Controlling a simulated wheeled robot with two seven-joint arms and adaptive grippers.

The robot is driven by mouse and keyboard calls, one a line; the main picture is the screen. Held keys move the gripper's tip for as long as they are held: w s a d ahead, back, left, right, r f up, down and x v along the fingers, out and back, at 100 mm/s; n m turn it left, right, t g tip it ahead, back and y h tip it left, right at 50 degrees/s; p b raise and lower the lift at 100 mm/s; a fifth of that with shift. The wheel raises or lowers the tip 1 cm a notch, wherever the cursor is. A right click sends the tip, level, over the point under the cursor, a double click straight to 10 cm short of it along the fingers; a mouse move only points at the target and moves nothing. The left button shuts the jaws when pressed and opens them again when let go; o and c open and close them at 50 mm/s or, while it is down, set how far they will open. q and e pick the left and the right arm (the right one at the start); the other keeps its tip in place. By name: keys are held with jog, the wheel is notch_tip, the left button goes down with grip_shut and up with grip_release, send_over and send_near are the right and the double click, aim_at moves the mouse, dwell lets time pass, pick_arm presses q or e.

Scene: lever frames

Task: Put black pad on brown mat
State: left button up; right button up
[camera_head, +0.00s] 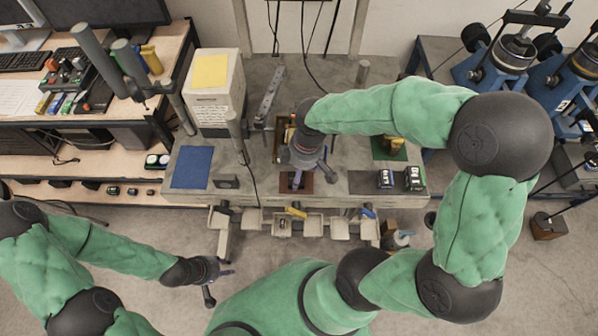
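The brown mat (284,187) lies at the front middle of the grey workbench. My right gripper (312,177) reaches down over it, with its fingers spread apart. One finger covers part of the mat, and I see nothing clearly held. A small dark block (226,182) lies left of the mat, beside the blue mat; it may be the black pad, but I cannot tell for sure. My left gripper (217,284) is open and empty, low in front of the bench at left, away from the mat.
The blue mat (192,167) is bare. Two black-and-white boxes (386,179) (413,178) stand on a dark mat (360,183) at right. A green mat (389,147) lies behind them. A grey case with a yellow top (210,72) stands at back left. Bins (311,225) hang along the front edge.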

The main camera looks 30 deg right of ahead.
aim_at(304, 178)
pick_arm(q)
notch_tip(304, 178, up, 2)
jog(key=shift+r+p, duration=0.1)
jog(key=shift+p, duration=0.85)
pick_arm(e)
notch_tip(304, 178, up, 10)
jog(key=d, duration=0.1)
jog(key=shift+s, duration=0.4)
pick_arm(q)
jog(key=shift+s+a, duration=0.1)
pick_arm(e)
jog(key=shift+f, duration=0.1)
